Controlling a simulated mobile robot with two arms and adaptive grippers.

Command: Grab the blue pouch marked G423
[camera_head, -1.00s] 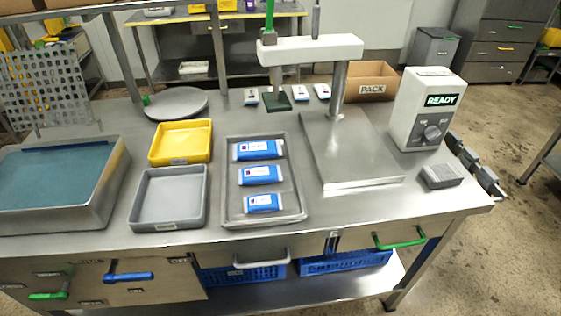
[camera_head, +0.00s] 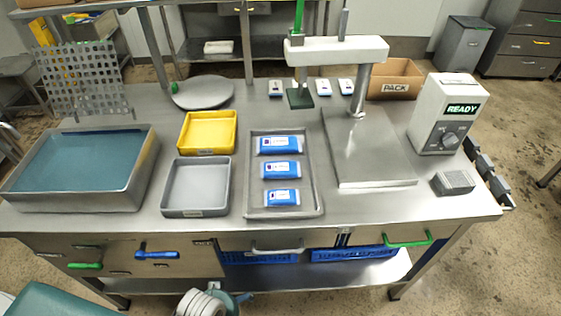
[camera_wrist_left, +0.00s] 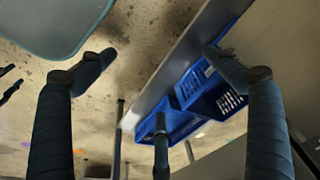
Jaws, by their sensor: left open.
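Three blue pouches with white labels lie in a column in a grey tray (camera_head: 250,190): a far pouch (camera_head: 281,145), a middle pouch (camera_head: 281,170) and a near pouch (camera_head: 281,198). Their label print is too small to read, so I cannot tell which is G423. My left gripper (camera_wrist_left: 160,54) is open and empty in the left wrist view, over the floor and blue crates by the table's front. Part of my left arm shows at the bottom of the head view, below the table edge. My right gripper is not in view.
Left of the tray are an empty grey bin (camera_head: 196,188), a yellow bin (camera_head: 208,132) and a water basin (camera_head: 80,170). Right of it stand a press (camera_head: 370,150) and a READY box (camera_head: 447,115). Drawer handles, one a green handle (camera_head: 410,240), stick out in front.

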